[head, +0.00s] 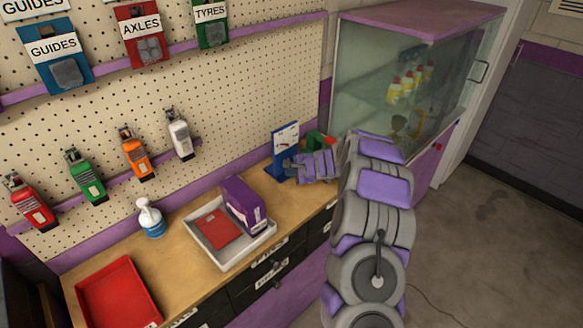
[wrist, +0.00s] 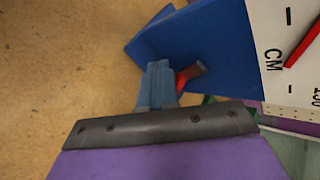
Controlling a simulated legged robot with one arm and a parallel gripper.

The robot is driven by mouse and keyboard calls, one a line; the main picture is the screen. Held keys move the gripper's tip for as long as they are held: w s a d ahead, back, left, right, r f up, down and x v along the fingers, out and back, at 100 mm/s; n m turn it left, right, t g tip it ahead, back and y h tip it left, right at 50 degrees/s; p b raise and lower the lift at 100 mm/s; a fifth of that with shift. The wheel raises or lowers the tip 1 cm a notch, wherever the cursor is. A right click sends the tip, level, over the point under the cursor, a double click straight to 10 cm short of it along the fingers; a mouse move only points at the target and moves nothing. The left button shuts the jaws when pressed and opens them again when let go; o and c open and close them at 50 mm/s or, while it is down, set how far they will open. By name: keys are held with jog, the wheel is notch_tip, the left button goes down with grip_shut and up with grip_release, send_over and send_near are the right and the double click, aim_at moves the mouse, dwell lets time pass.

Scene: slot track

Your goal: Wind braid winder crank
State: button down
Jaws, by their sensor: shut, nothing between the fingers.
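The braid winder is a blue stand (head: 275,171) with a white scale panel (head: 286,136), upright near the far end of the workbench. In the wrist view its blue body (wrist: 195,45) and the panel marked CM (wrist: 285,50), with a red pointer, are close up. A small red and brown piece (wrist: 190,76), apparently the crank handle, shows just right of the fingertips. My gripper (head: 288,165) reaches the stand from the right. Its fingers (wrist: 158,66) are shut together, with nothing between them. They overlap the crank piece in the picture; I cannot tell whether they touch it.
A green and red object (head: 320,139) stands just behind my gripper. A white tray (head: 232,262) with a purple box (head: 243,205), a spray bottle (head: 151,219) and a red tray (head: 118,293) lie along the bench (head: 185,240). A glass cabinet (head: 365,75) stands behind.

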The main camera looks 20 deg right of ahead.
jog(key=shift+d+f, duration=0.1)
jog(key=shift+d, duration=0.1)
jog(key=shift+w+d, duration=0.1)
jog(key=shift+d+p, duration=0.3)
jog(key=shift+p, duration=0.1)
jog(key=shift+d, duration=0.1)
dwell(0.4)
jog(key=shift+w+d+p, duration=0.1)
jog(key=shift+d+p, duration=0.15)
jog(key=shift+p, duration=0.25)
jog(key=shift+d, duration=0.1)
